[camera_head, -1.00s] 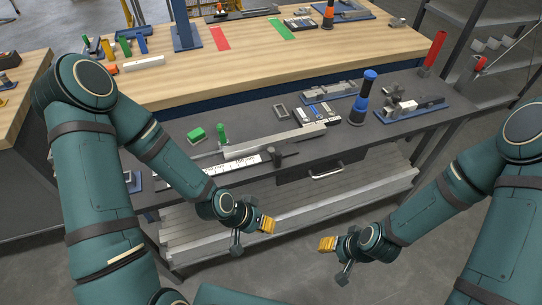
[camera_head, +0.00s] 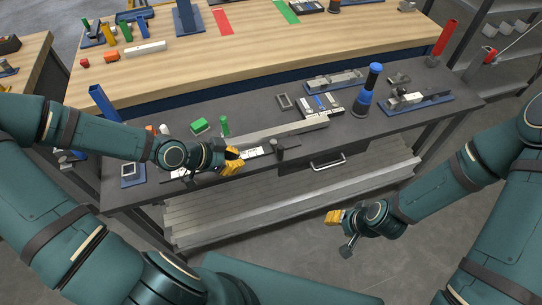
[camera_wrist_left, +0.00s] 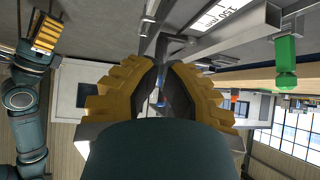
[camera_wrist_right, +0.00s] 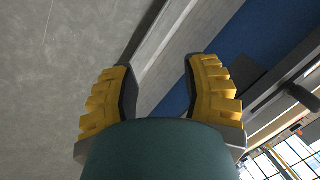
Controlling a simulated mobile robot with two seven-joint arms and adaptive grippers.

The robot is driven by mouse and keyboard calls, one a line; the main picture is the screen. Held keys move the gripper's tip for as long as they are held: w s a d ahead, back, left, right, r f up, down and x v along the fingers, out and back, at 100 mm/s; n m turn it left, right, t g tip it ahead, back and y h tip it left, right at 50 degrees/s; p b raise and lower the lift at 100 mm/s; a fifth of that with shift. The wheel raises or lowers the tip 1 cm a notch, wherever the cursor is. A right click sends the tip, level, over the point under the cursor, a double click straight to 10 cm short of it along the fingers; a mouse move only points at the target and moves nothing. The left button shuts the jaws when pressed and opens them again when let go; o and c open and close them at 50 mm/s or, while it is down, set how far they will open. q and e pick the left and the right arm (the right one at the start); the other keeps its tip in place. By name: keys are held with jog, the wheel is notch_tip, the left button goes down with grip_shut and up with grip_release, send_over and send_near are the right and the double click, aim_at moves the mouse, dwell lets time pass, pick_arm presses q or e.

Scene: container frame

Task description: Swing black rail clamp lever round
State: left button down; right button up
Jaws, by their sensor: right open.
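The black rail clamp (camera_head: 279,146) stands at the front edge of the dark bench, beside the white scale strip (camera_head: 252,153). My left gripper (camera_head: 234,160) is over the strip, left of the clamp and apart from it. In the left wrist view a dark clamp part (camera_wrist_left: 178,42) shows just beyond the fingertips. The left fingers are partly open, with a narrow gap and nothing clearly between them. My right gripper (camera_head: 334,217) is open and empty in front of the bench, low and to the right. Which part of the clamp is the lever is hard to tell.
A long grey rail (camera_head: 290,129) lies behind the clamp. A blue-topped black post (camera_head: 368,88) stands farther right. The floor before the bench is clear.

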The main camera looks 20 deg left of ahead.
aim_at(279, 158)
pick_arm(q)
jog(key=shift+w+d+r+b+x, duration=0.3)
jog(key=shift+b+x, duration=0.75)
jog(key=shift+x, duration=0.95)
jog(key=shift+w+d+r+b+x, duration=0.15)
jog(key=shift+r+b+x, duration=0.2)
jog(key=shift+b+x, duration=1.2)
jog(key=shift+w+d+r+b+x, duration=0.2)
jog(key=shift+r+b+x, duration=0.25)
jog(key=shift+x, duration=2.05)
jog(key=shift+f, duration=0.1)
pick_arm(e)
notch_tip(279, 158, down, 7)
jog(key=s, duration=0.1)
jog(key=shift+s+a+g, duration=0.2)
jog(key=shift+s+g, duration=0.05)
jog(key=shift+g, duration=0.05)
jog(key=shift+d, duration=0.2)
